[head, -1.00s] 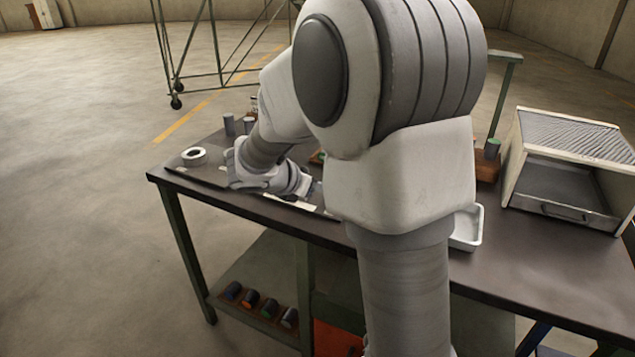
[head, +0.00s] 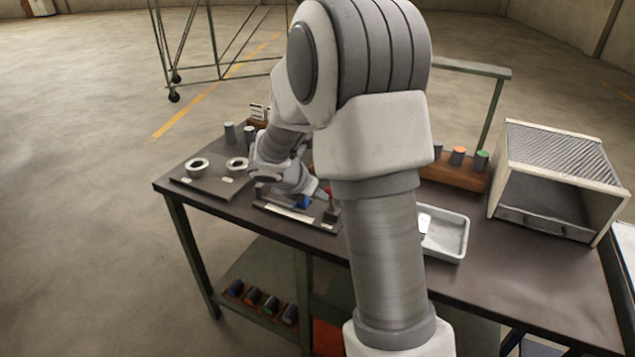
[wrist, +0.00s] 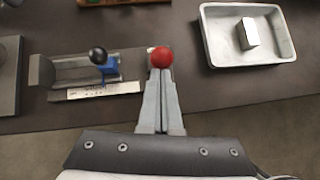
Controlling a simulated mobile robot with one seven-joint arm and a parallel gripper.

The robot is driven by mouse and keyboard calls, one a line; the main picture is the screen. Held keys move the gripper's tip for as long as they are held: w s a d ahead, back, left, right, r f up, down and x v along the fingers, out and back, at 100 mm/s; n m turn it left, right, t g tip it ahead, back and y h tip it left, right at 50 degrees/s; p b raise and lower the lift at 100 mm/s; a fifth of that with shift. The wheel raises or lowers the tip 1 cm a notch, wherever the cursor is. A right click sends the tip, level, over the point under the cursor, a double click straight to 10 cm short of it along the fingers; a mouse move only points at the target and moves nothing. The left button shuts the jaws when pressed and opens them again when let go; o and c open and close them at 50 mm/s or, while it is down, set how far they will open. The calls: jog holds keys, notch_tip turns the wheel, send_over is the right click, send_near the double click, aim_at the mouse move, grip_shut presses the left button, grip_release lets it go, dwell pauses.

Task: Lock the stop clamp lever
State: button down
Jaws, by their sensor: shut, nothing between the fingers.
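A red ball knob (wrist: 162,57) shows in the wrist view right at the tips of my gripper (wrist: 161,76), whose two fingers are together and empty. I cannot tell whether the fingertips touch the knob. To its left is a dark fixture (wrist: 72,70) with a blue block (wrist: 110,70) and a black ball knob (wrist: 98,56) on it. A pale label strip (wrist: 103,90) lies along its near edge. In the head view the red knob (head: 328,191) and the blue block (head: 305,202) show beside my wrist, and my fingers are mostly hidden. Neither knob is marked as the stop clamp lever.
A pale tray (head: 447,236) with a small light block (wrist: 248,33) sits to the right. A box furnace (head: 560,180) stands at the table's right end. A plate with two rings (head: 198,165) lies at the left. A wooden rack (head: 455,172) with cylinders is at the back.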

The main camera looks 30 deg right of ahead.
jog(key=w+d+r+g+y+p, duration=0.1)
jog(key=p, duration=0.5)
jog(key=w+d+r+g+y+p, duration=0.1)
jog(key=d+p, duration=0.1)
jog(key=p, duration=0.4)
jog(key=shift+y, duration=0.4)
jog(key=w+d+p, duration=0.4)
jog(key=d, duration=0.1)
jog(key=shift+f, duration=0.2)
